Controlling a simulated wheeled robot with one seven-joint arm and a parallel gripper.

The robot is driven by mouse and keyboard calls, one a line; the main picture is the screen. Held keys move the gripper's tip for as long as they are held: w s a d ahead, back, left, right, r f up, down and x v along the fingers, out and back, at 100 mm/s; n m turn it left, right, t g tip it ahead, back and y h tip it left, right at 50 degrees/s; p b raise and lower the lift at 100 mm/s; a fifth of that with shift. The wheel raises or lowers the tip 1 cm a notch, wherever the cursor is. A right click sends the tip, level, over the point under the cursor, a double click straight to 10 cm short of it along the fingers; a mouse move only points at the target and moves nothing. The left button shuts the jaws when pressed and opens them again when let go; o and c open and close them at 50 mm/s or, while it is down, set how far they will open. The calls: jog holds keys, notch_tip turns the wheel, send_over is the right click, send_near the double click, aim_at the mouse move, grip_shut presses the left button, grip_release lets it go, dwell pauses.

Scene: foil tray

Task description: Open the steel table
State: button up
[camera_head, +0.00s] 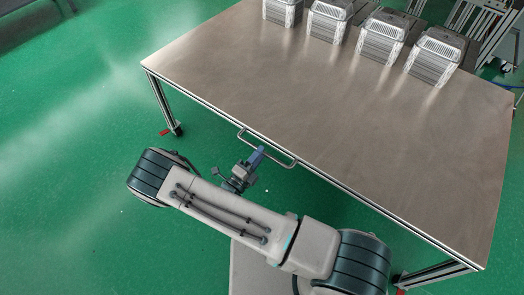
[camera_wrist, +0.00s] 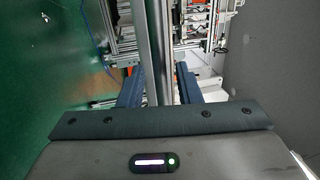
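The steel table (camera_head: 330,90) has a wide brushed top and a bar handle (camera_head: 270,155) along its near front edge. My gripper (camera_head: 258,154) is at the left part of this handle. In the wrist view my gripper's two dark fingers (camera_wrist: 160,90) stand apart, one on each side of a long metal bar (camera_wrist: 152,45). I cannot tell whether this bar is the handle or the table edge behind it. The finger ends are partly hidden, and I see no clear contact.
Several foil trays (camera_head: 385,35) stand in a row along the table's far side. The table has metal legs (camera_head: 165,105) with red feet. Green floor (camera_head: 80,120) is open to the left. Metal racks (camera_head: 490,25) stand behind the table at the upper right.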

jog(key=shift+x, duration=1.05)
grip_shut()
jog(key=shift+s+a, duration=0.1)
